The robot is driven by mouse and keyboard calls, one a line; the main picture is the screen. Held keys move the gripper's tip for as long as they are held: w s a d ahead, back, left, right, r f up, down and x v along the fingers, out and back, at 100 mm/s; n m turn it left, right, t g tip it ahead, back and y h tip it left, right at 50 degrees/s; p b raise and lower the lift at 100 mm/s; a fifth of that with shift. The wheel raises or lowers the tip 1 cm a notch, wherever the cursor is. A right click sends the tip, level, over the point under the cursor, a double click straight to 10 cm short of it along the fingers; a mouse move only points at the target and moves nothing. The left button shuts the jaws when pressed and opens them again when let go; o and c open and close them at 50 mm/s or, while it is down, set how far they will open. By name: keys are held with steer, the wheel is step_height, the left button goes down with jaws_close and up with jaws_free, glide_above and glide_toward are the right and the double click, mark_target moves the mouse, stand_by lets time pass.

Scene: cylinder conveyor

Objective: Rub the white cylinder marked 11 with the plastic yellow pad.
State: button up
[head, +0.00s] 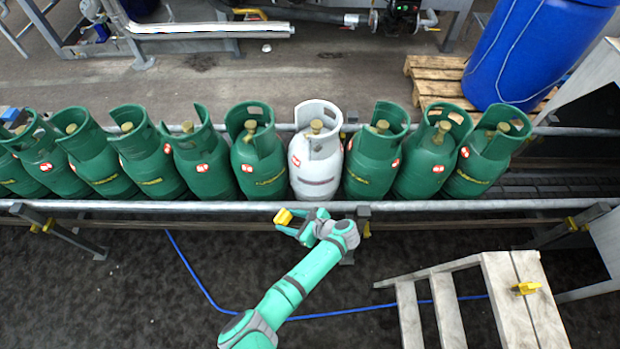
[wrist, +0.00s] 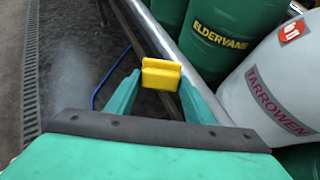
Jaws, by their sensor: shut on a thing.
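The white cylinder (head: 318,165) stands upright in a row of green cylinders on the conveyor, with a red-and-white label. My gripper (head: 291,222) is shut on the yellow pad (head: 283,217), in front of the near rail and a little left of the white cylinder. In the wrist view the yellow pad (wrist: 161,75) sits between the fingertips of my gripper (wrist: 160,88), apart from the white cylinder.
The near metal rail (head: 180,206) runs between my gripper and the cylinders. Green cylinders (head: 258,160) flank the white one closely. Wooden steps (head: 500,290) with a small yellow object (head: 526,288) stand at the lower right. A blue drum (head: 530,50) on a pallet stands behind.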

steer(key=w+d+r+m+t+h, duration=0.4)
steer(key=r+m+t+h, duration=0.15)
steer(key=r, duration=0.25)
steer(key=w+d+r+m+t+h, duration=0.3)
steer(key=r+m+t+h, duration=0.1)
steer(key=r+m+t, duration=0.3)
steer(key=w+r, duration=0.1)
steer(key=w, duration=0.5)
steer(key=shift+w+r+n, duration=0.15)
steer(key=shift+w+n, duration=0.05)
steer(key=shift+n, duration=0.25)
steer(key=shift+d+y, duration=0.15)
steer(key=shift+y, duration=0.1)
stand_by(0.4)
steer(key=shift+w, duration=0.35)
steer(key=shift+w+d, duration=0.1)
steer(key=shift+w, duration=0.05)
